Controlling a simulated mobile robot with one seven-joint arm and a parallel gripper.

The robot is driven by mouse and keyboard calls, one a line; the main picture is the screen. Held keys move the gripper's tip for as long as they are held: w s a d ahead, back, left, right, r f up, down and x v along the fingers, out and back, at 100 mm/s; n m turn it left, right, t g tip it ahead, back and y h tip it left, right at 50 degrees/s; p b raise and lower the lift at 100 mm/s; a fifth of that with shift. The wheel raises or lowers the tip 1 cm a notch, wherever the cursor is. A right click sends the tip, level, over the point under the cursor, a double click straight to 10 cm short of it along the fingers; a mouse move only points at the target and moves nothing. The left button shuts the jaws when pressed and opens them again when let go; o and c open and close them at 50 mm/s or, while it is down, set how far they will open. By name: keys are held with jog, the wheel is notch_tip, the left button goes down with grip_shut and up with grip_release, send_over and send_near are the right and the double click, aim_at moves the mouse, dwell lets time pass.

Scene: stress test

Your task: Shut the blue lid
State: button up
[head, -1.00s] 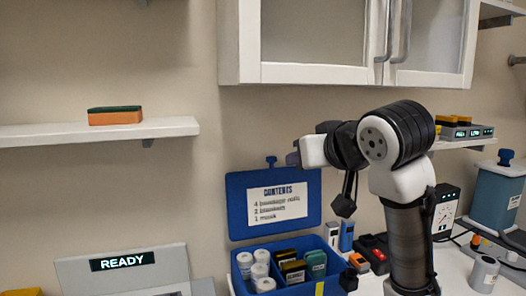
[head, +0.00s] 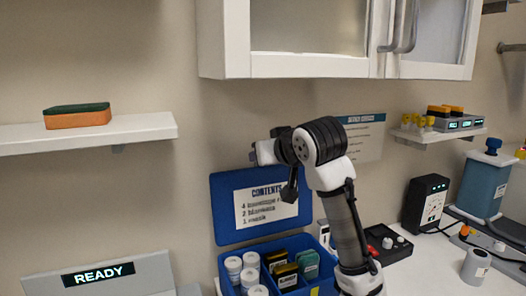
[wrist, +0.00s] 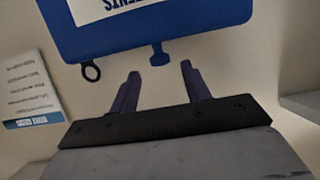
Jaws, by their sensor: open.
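The blue lid (head: 225,222) stands open and upright at the back of a blue box (head: 228,272), with a white contents label on its inner face. In the wrist view the lid (wrist: 205,17) appears upside down at the top, with a small blue tab (wrist: 158,54) on its edge and a dark ring (wrist: 91,72) beside it. My gripper (wrist: 160,70) is open and empty, its fingers apart on either side of the tab's line; contact cannot be told. In the head view my gripper (head: 253,154) is above the lid's upper edge, and my arm hides the tab.
The box holds white rolls (head: 233,265) and small dark and green packs (head: 307,262). A black tray (head: 385,242) and a black meter (head: 425,204) stand to the right. A white cupboard (head: 310,40) hangs above. A shelf with a sponge (head: 78,116) is at left.

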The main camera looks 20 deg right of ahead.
aim_at(263, 183)
jog(key=shift+x, duration=1.75)
grip_shut()
